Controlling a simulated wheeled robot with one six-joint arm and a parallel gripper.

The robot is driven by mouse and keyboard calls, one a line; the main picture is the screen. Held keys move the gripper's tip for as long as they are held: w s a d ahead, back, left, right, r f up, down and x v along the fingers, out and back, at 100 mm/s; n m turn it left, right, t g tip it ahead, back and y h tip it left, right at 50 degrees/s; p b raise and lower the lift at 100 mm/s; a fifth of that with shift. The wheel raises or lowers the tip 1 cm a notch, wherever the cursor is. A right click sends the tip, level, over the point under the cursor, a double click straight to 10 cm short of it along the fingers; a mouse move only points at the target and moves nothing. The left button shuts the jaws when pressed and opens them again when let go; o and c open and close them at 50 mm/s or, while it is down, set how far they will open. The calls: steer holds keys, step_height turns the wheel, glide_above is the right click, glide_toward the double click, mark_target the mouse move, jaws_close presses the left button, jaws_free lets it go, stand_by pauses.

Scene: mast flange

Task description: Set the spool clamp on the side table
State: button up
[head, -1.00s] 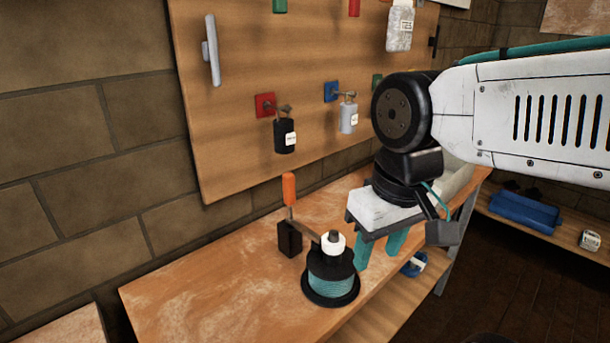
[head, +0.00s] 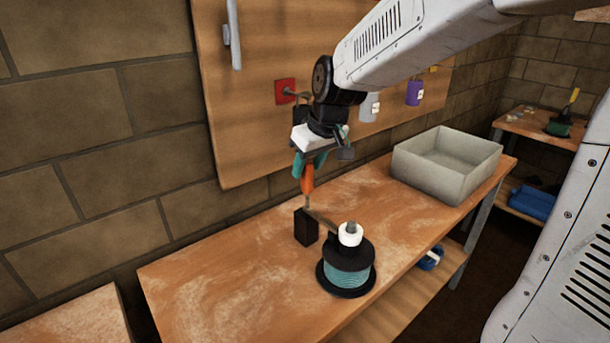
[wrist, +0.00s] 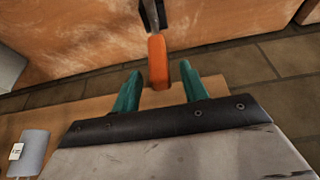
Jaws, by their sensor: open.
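The spool clamp stands on the wooden workbench (head: 215,290). It shows an orange handle (head: 307,182), a dark block, and a lever running to a black spool of teal line (head: 347,272) with a white collar on top. My gripper (head: 307,172) is open above the handle, its teal fingers pointing down. In the wrist view the orange handle (wrist: 158,62) lies between the two teal fingertips, with a gap showing on each side. Two other tables show: a low top (head: 75,325) at lower left and one at the back right (head: 520,125). I cannot tell which is the side table.
A grey open bin (head: 445,178) stands on the bench's right end. A pegboard (head: 245,130) with hanging bottles rises behind. The back right table carries a yellow-handled item (head: 562,122), with a blue bin (head: 532,203) below. The bench's left part is clear.

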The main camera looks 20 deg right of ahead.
mark_target(305, 175)
steer(key=shift+x, duration=2)
steer(key=shift+s, duration=0.1)
jaws_close()
steer(key=g, duration=0.1)
steer(key=w+g, duration=0.1)
steer(key=w+g+h, duration=0.1)
steer(key=shift+w+a+f, duration=0.2)
steer(key=shift+a+f, duration=0.05)
steer(key=shift+a, duration=0.1)
